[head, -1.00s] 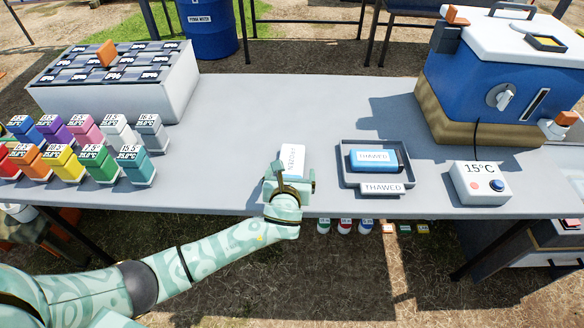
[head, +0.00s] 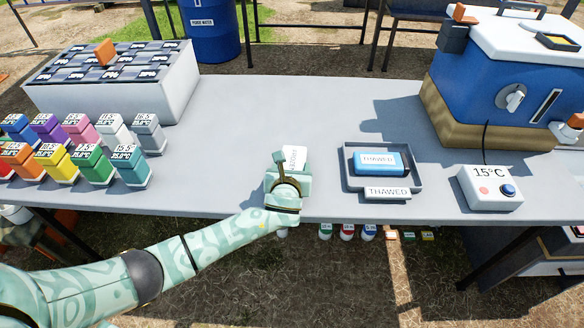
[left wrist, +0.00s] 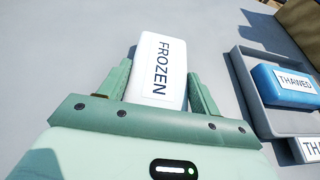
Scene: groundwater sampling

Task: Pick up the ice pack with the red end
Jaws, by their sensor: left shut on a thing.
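A white ice pack (head: 295,157) marked FROZEN is at the middle of the table's front part. My left gripper (head: 287,172) is shut on it and partly covers it in the head view. In the left wrist view the white ice pack (left wrist: 158,70) lies between the two fingers of the left gripper (left wrist: 160,85), its label facing up. A blue ice pack (head: 378,163) marked THAWED lies in a grey tray (head: 408,183) to the right. I see no red end on either pack; the white pack's near end is partly hidden. My right gripper is not in view.
Several coloured bottles (head: 88,163) stand at the left, before a white box (head: 150,96) with a dark labelled top. At the right are a control box (head: 489,188) reading 15°C and a blue cooler (head: 500,97). The table's middle (head: 270,110) is clear.

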